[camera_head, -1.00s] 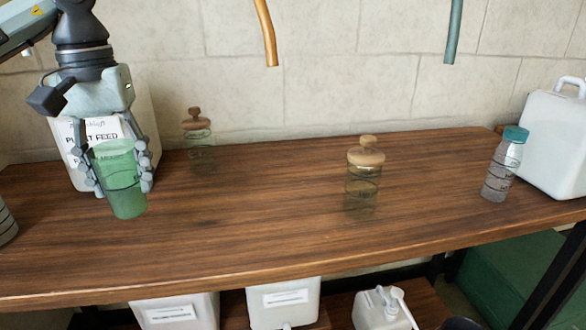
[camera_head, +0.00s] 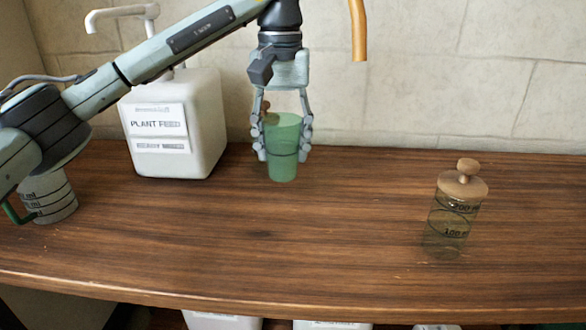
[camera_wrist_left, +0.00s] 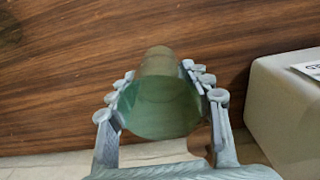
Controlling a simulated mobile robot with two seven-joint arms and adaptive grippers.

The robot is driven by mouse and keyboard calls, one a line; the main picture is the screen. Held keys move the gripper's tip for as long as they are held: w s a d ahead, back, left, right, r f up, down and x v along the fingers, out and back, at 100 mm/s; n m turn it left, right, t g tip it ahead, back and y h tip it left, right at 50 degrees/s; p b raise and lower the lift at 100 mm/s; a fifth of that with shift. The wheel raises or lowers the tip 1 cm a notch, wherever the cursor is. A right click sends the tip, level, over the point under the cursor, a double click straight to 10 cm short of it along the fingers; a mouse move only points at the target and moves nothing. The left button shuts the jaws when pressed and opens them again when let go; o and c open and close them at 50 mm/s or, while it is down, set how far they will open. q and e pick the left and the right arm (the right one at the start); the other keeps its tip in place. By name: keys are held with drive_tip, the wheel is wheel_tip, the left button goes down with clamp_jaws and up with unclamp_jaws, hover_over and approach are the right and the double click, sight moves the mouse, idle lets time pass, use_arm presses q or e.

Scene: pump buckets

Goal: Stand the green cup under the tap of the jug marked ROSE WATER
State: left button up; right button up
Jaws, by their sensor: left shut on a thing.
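The green cup (camera_head: 284,160) is upright in my left gripper (camera_head: 282,146), whose fingers close around its sides. In the head view it stands right of the PLANT FEED jug, at or just above the tabletop; I cannot tell if it touches. The left wrist view also shows the cup (camera_wrist_left: 160,108) between the fingers, with its open mouth towards the camera. No jug with a readable ROSE WATER label is in view. My right gripper is not in view.
The white PLANT FEED jug (camera_head: 178,125) with a white spout stands left of the cup. A wooden-lidded jar (camera_head: 455,215) stands at the right. A marked grey cup (camera_head: 52,200) is partly behind my arm. An orange pipe (camera_head: 358,30) hangs above. The middle tabletop (camera_head: 300,235) is clear.

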sight(290, 168)
use_arm(q)
drive_tip(key=shift+w+d+f, duration=0.35)
drive_tip(key=shift+d+f, duration=0.05)
drive_tip(key=shift+d, duration=0.25)
drive_tip(key=shift+f, duration=2)
drive_tip(key=shift+f, duration=0.1)
drive_tip(key=o, duration=1.2)
drive_tip(key=shift+c, duration=0.2)
